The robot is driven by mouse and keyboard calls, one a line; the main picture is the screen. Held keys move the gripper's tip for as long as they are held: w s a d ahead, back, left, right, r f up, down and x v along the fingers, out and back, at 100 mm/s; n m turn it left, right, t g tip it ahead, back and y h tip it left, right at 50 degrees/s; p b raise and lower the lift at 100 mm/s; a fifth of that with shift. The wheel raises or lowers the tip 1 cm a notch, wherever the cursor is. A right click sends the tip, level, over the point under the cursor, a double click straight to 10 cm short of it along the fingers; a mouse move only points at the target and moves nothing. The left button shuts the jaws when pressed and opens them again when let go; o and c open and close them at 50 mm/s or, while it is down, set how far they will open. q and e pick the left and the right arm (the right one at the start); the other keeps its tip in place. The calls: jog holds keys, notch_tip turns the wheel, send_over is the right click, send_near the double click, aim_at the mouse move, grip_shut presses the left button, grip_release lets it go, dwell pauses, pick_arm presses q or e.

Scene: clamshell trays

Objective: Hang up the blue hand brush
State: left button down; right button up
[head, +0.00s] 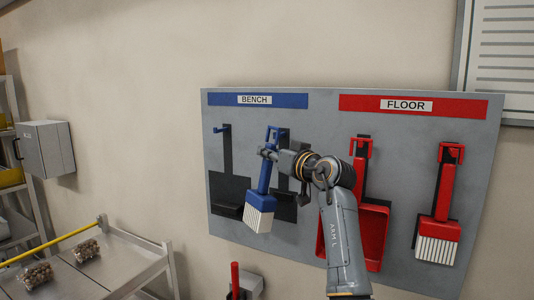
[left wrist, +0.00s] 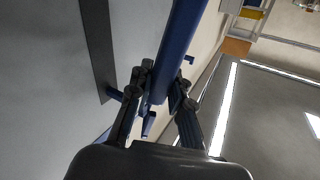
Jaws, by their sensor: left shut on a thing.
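The blue hand brush (head: 264,180) hangs handle up, slightly tilted, in front of the BENCH side of the grey tool board (head: 325,110), white bristles at the bottom. My left gripper (head: 268,153) is shut on its upper handle. In the left wrist view the blue handle (left wrist: 178,42) runs between the two fingers. Blue hook-like parts show at the brush's top; I cannot tell whether the brush is on a hook there. A dark brush-shaped outline (head: 284,203) lies just right of the brush, partly covered by my arm. My right gripper is not in view.
An empty blue hook (head: 221,129) is above a dark dustpan-shaped outline (head: 229,187) at left. A red dustpan (head: 374,228) and red brush (head: 440,229) hang under FLOOR. A steel table (head: 75,272) with two bags of small brown items stands at lower left.

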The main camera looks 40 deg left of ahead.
pick_arm(q)
jog(key=shift+w+a+f, duration=0.15)
jog(key=shift+w+f, duration=0.05)
jog(key=shift+w, duration=0.35)
jog(key=shift+w+a+f, duration=0.15)
jog(key=shift+w+f, duration=0.05)
jog(key=shift+w, duration=0.3)
jog(key=shift+w+a+f, duration=0.15)
jog(key=shift+w+f, duration=0.05)
jog(key=shift+w, duration=0.35)
jog(key=c, duration=1.1)
grip_release()
jog(key=shift+c, duration=0.2)
jog(key=shift+d, duration=0.1)
jog(key=v, duration=1.1)
jog(key=shift+s+d, duration=0.2)
jog(key=shift+d, duration=0.15)
